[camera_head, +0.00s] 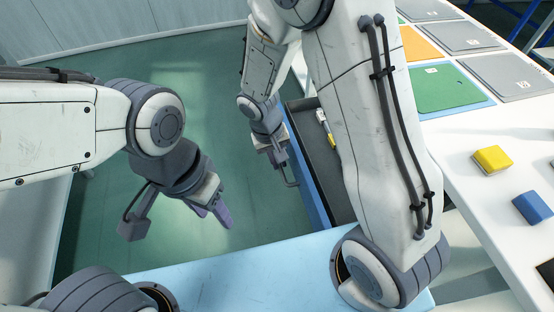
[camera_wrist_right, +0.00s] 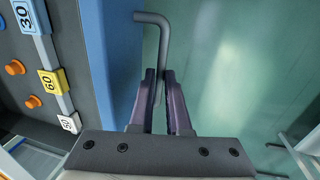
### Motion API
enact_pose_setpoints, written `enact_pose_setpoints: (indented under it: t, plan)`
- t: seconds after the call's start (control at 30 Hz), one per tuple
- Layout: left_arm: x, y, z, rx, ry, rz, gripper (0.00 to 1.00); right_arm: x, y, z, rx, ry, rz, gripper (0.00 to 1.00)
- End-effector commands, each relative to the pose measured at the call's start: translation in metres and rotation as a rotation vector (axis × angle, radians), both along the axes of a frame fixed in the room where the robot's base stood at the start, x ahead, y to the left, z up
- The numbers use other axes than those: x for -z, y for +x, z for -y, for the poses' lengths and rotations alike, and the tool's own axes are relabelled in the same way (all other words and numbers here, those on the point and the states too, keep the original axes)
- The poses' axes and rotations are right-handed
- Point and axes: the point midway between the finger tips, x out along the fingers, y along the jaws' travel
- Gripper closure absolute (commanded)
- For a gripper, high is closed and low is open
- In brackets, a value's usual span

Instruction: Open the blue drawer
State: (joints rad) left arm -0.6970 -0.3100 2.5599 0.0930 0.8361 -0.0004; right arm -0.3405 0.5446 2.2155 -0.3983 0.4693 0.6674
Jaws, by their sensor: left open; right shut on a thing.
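The blue drawer (camera_head: 307,180) stands pulled out, and its dark interior shows in the head view. Its blue front edge also shows in the right wrist view (camera_wrist_right: 112,60). The grey bent-bar handle (camera_wrist_right: 153,18) stands out from the front. My right gripper (camera_wrist_right: 159,90) is shut on the handle, with the bar between its purple fingers. In the head view the right gripper (camera_head: 283,165) is small and partly hidden by its own arm. My left gripper (camera_head: 220,208) is open and empty, hanging over the floor left of the drawer.
A white table with a yellow block (camera_head: 492,159), a blue block (camera_head: 532,207) and a green panel (camera_head: 446,89) is at the right. A yellow-and-white item (camera_head: 324,125) lies inside the drawer. The green floor (camera_head: 210,80) left of the drawer is clear.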

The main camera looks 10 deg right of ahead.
Motion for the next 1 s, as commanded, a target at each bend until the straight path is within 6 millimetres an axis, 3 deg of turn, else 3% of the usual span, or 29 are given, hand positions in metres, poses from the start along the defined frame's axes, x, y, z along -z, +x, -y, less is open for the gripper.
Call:
enact_pose_setpoints:
  t: [0.07,0.1,0.17,0.2,0.57,1.0]
  plan:
    - [0.000,0.000,0.000,0.000,0.000,0.000,0.50,0.000,-0.002,0.001,0.001,-0.003,-0.005,1.00]
    - [0.000,0.000,0.000,0.000,0.000,0.000,0.50,0.000,-0.002,0.001,0.001,-0.003,-0.005,0.81]
    - [0.000,0.000,0.000,0.000,0.000,0.000,0.50,0.000,-0.001,0.001,0.001,-0.003,-0.005,0.58]
    - [0.000,0.000,0.000,0.000,0.000,0.000,0.50,0.000,-0.001,0.001,0.001,-0.003,-0.004,0.55]
    - [-0.002,0.000,0.000,0.000,0.000,0.000,0.50,-0.005,0.000,-0.001,-0.002,-0.001,0.000,0.55]
    - [-0.019,0.000,0.000,0.000,0.000,0.000,0.50,-0.083,0.000,-0.016,-0.003,0.001,0.003,0.55]
